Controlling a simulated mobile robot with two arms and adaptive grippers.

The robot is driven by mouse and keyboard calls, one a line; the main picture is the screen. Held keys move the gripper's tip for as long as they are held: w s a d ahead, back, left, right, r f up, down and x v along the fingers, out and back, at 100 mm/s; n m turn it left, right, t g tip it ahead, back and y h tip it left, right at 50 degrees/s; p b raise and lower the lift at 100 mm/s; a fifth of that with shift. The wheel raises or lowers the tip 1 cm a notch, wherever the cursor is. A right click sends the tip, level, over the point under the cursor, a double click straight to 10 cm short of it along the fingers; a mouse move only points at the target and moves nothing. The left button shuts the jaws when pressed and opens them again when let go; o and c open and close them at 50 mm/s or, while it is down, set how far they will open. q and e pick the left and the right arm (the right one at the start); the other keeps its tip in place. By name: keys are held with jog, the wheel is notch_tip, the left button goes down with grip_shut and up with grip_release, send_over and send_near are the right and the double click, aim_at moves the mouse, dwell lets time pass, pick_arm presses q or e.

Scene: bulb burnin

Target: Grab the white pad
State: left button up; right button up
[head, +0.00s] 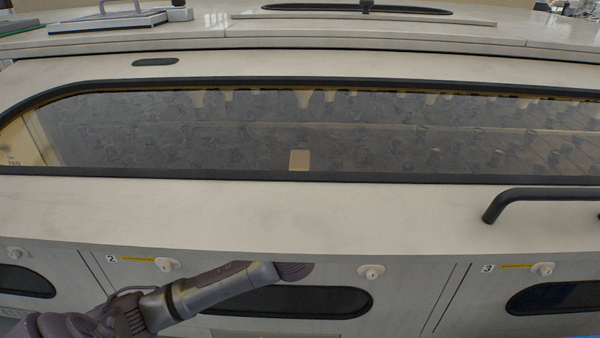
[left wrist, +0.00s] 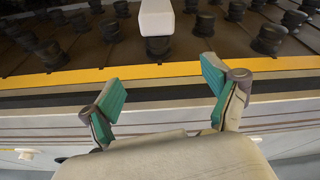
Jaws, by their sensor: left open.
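The white pad (left wrist: 157,18) is a pale block at the top of the left wrist view, cut by the frame edge. A dark round fitting shows just below it. In the head view a small pale block (head: 299,160) shows through the long window and appears to be the same pad. My left gripper (left wrist: 162,86) is open and empty, with its teal-lined fingers spread wide. The pad lies beyond the fingertips, roughly between them and apart from them. In the head view my left arm ends at the front panel and its fingers are hidden. My right gripper is not in view.
A yellow edge strip (left wrist: 150,76) runs between my left gripper and the dark bed, which holds several black round fittings (left wrist: 268,38). The cabinet front has a black handle (head: 545,194) at right and several white latches (head: 371,271) below the window.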

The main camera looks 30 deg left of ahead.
pick_arm(q)
jog(key=r, duration=0.1)
jog(key=w+a+r+m, duration=0.1)
jog(key=w+a+r+m+t+y, duration=0.1)
jog(key=r, duration=0.1)
jog(key=shift+w, duration=0.1)
jog(key=b+x, duration=0.1)
jog(key=x, duration=0.6)
jog(key=shift+a+f+b, duration=0.1)
jog(key=shift+b, duration=0.3)
jog(key=b+x, duration=0.1)
jog(key=x, duration=0.4)
jog(key=shift+w+d+b, duration=0.25)
jog(key=shift+d+b, duration=0.05)
jog(key=shift+b, duration=0.05)
jog(key=shift+w+a+f+m, duration=0.1)
jog(key=shift+w+a+m, duration=0.15)
jog(key=shift+w+m, duration=0.1)
jog(key=c, duration=1.2)
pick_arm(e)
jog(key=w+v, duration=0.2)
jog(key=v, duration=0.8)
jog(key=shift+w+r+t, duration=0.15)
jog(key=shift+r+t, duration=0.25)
